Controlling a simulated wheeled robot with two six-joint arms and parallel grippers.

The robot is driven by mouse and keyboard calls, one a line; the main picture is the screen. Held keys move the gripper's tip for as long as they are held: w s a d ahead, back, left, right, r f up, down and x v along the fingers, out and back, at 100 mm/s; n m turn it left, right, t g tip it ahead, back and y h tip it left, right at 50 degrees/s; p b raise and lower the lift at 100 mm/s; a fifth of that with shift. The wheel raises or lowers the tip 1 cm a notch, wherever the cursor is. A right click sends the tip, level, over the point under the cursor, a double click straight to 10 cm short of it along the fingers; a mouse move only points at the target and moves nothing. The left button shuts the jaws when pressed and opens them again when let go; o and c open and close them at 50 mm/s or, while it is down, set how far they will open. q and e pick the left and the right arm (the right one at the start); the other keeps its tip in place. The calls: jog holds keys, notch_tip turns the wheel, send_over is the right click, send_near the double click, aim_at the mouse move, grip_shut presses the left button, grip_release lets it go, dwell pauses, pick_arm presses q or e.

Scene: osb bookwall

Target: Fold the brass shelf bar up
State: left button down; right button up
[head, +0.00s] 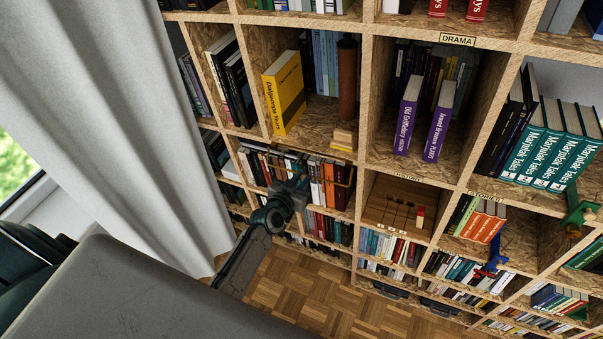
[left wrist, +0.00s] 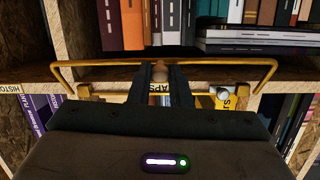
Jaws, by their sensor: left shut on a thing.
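The brass shelf bar (left wrist: 100,64) spans the left wrist view as a wide U, its ends bent towards the shelf edge. Its middle lies at the fingertips of my left gripper (left wrist: 158,71), which is shut on it. A small tan knob shows just beyond the fingers. In the head view my left gripper (head: 291,190) is in front of a row of books in the second bay from the left, below the yellow book. My right gripper is out of view.
A yellow book (head: 284,91) and two purple books (head: 408,115) stand on the shelf above. A grey curtain (head: 130,120) hangs close on the left. A wooden box with slots (head: 397,209) fills the neighbouring bay. Bare parquet floor (head: 300,290) lies below.

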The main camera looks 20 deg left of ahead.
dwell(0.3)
pick_arm(q)
jog(key=c, duration=1.3)
grip_release()
jog(key=shift+c, duration=0.2)
jog(key=b+v, duration=0.1)
jog(key=v, duration=0.9)
jog(key=shift+s+r, duration=0.15)
jog(key=shift+s, duration=0.25)
